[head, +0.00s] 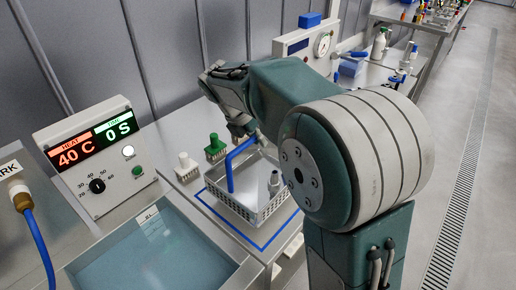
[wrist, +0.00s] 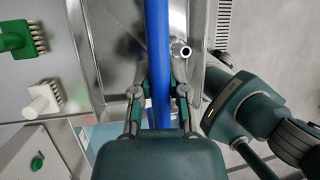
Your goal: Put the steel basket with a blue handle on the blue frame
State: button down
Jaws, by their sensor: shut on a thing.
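The steel basket (head: 262,212) has perforated sides and a bent blue handle (head: 231,172). In the head view it appears within the blue frame (head: 232,229), a blue outline on the steel bench. I cannot tell whether its base touches the bench or hangs slightly above it. My gripper (head: 241,128) is over the basket, with its fingers partly hidden by my arm. In the wrist view the gripper (wrist: 160,78) is shut on the blue handle (wrist: 158,40), which runs between the fingers. The basket's steel interior (wrist: 118,50) lies below. A metal cylindrical part (wrist: 180,49) stands inside it.
A green brush (head: 215,147) and a white brush (head: 186,166) stand left of the basket. A water bath (head: 150,255) with a heater control box (head: 96,158) is at the front left. A white dial unit (head: 308,44) stands behind.

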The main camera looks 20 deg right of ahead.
jog(key=shift+w+f, duration=0.2)
jog(key=shift+w+d+f, duration=0.1)
jog(key=shift+d+f, duration=0.05)
jog(key=shift+f, duration=0.75)
jog(key=shift+w+d+f, duration=0.1)
jog(key=shift+f, duration=0.8)
jog(key=c, duration=0.6)
grip_release()
jog(key=shift+f, duration=0.1)
jog(key=shift+c, duration=0.2)
